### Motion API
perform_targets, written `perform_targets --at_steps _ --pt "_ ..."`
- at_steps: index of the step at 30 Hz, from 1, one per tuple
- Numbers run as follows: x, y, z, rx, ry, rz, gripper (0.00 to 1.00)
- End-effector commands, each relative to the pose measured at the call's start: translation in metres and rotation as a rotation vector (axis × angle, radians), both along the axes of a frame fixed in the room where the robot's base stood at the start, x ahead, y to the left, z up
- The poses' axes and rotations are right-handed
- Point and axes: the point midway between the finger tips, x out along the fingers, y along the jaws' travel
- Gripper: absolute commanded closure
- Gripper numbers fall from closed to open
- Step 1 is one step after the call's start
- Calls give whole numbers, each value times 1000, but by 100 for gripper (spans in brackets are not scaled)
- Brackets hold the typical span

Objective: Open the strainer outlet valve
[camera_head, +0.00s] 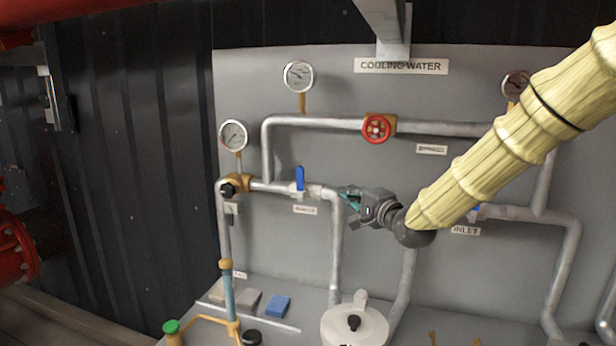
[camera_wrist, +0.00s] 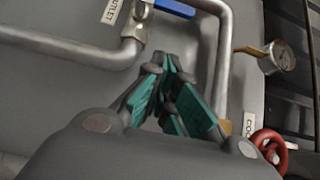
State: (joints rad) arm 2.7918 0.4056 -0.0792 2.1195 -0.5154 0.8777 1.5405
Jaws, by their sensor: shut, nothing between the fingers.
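The outlet valve has a blue lever handle (camera_head: 299,178) on a silver body in the left horizontal pipe. The handle stands upright, crosswise to the pipe. A small label (camera_head: 305,210) is below it. In the wrist view, the blue handle (camera_wrist: 172,8) is at the top edge, partly cut off, near a label (camera_wrist: 111,10) reading "OUTLET". My gripper (camera_head: 345,191) is to the right of the handle, apart from it, by the pipe's downward bend. In the wrist view, its teal-padded fingers (camera_wrist: 170,62) meet at the tips, shut and empty.
A red handwheel (camera_head: 377,128) is on the upper pipe, above my gripper. Gauges (camera_head: 298,75) and (camera_head: 233,135) sit above the pipes. A white strainer pot (camera_head: 354,326) stands below.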

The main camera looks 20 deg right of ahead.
Motion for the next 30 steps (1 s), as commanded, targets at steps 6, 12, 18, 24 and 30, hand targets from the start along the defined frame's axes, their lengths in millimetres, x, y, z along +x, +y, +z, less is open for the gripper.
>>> perform_targets --at_steps 6,12,18,24,30 --pt "-14 5 9 0 -13 6 100" --pt "-5 4 5 -1 -6 5 100" --pt "20 7 -2 -4 4 5 100" --pt "42 9 0 -4 2 2 100" --pt "70 13 -2 -4 4 1 100"
